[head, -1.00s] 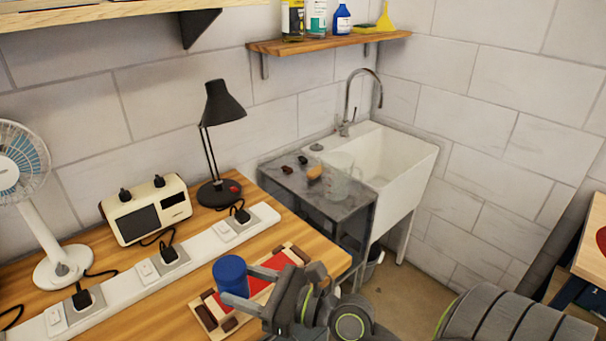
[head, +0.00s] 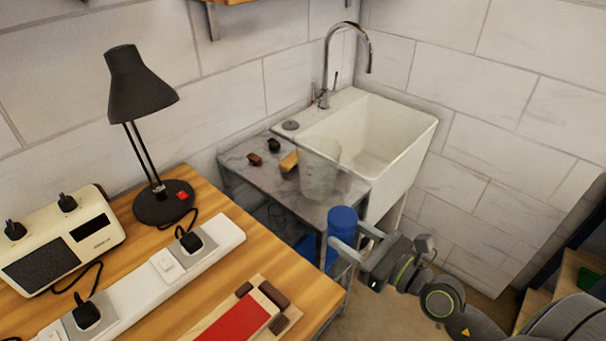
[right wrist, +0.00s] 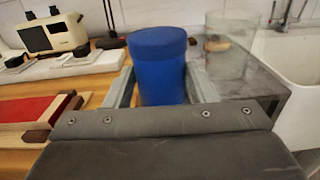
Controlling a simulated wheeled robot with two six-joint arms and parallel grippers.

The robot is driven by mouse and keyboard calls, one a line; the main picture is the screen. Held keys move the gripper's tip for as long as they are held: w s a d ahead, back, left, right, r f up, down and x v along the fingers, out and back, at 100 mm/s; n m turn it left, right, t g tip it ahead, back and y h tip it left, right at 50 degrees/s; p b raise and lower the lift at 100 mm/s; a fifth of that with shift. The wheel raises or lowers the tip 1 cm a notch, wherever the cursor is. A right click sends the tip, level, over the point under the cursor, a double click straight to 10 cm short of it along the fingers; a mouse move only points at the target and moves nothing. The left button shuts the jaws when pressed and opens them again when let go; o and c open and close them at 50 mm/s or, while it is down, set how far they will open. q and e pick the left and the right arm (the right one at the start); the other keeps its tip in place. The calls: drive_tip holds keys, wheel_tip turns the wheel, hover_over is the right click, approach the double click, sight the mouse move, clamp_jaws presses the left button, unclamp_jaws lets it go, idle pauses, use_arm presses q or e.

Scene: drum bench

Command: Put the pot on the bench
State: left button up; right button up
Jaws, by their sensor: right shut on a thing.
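The pot is a blue cylinder (head: 342,221) with a blue top. My right gripper (head: 349,236) is shut on it, with one finger on each side. The pot is upright, in front of the small grey stone-topped bench (head: 320,212) and to the right of the wooden bench's end (head: 285,262). In the right wrist view the pot (right wrist: 158,70) stands between the two fingers, with its lower part hidden by the gripper body. My left gripper is not in view.
A clear beaker (head: 318,172), a brown-yellow item (head: 289,161) and two small dark pieces stand on the grey top. A white sink (head: 385,150) adjoins it. A lamp (head: 135,85), power strip (head: 165,268) and red board (head: 240,322) occupy the wooden bench.

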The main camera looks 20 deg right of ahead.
drive_tip(key=s+d+f+m+h+b, duration=0.1)
drive_tip(key=d+f+h+b, duration=0.1)
drive_tip(key=d+f+b, duration=0.45)
drive_tip(key=t+p, duration=0.1)
drive_tip(key=p, duration=0.2)
hover_over(329, 205)
drive_tip(key=s+a, duration=0.2)
drive_tip(key=s, duration=0.1)
drive_tip(key=shift+s+a+f+m+h, duration=0.1)
drive_tip(key=shift+s+f+m+h, duration=0.1)
drive_tip(key=shift+f+m+h, duration=0.3)
drive_tip(key=shift+w+f, duration=0.1)
drive_tip(key=shift+f, duration=0.45)
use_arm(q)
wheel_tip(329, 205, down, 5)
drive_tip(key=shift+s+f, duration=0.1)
use_arm(e)
drive_tip(key=shift+r, duration=0.1)
